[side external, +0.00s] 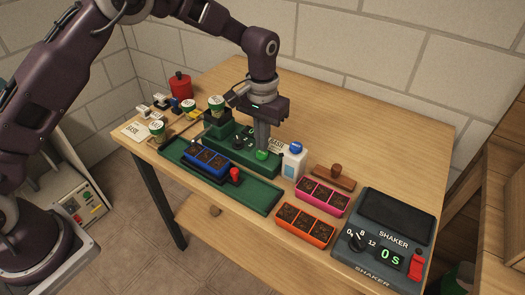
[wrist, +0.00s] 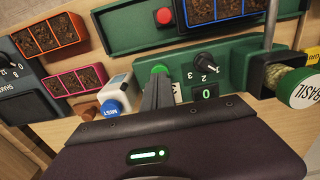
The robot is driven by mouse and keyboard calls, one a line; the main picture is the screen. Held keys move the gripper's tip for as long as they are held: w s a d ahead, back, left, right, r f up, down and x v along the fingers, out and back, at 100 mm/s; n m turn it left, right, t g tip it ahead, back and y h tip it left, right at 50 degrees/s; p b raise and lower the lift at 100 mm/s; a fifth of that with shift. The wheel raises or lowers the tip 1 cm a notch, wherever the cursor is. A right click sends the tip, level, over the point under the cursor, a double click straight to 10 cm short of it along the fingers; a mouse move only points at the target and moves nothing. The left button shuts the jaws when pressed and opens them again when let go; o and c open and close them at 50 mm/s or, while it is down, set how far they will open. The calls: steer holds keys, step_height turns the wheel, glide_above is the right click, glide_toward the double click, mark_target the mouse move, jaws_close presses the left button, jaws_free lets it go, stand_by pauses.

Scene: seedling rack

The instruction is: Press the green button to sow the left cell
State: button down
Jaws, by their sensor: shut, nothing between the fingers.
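My gripper (side external: 262,146) is shut and empty, pointing down at the green button (side external: 261,155) on the front of the dark green seeder (side external: 235,150). In the wrist view the fingertips (wrist: 160,80) lie right beside the button (wrist: 159,69); I cannot tell whether they touch it. The seeder's display (wrist: 206,93) reads 0, and its black dial (wrist: 205,59) is marked 1, 2, 3. A blue tray (side external: 207,161) with three soil-filled cells sits in the green rail (side external: 262,200).
A red knob (side external: 235,175) stands on the rail right of the blue tray. A white bottle with blue cap (side external: 294,160) stands close right of my gripper. Pink (side external: 322,197) and orange (side external: 306,222) trays and a shaker (side external: 383,240) are at right. The table's back right is clear.

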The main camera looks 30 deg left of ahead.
steer(key=shift+f, duration=0.25)
steer(key=shift+f, duration=0.7)
steer(key=shift+r, duration=0.1)
step_height(320, 180, up, 7)
steer(key=shift+r, duration=0.2)
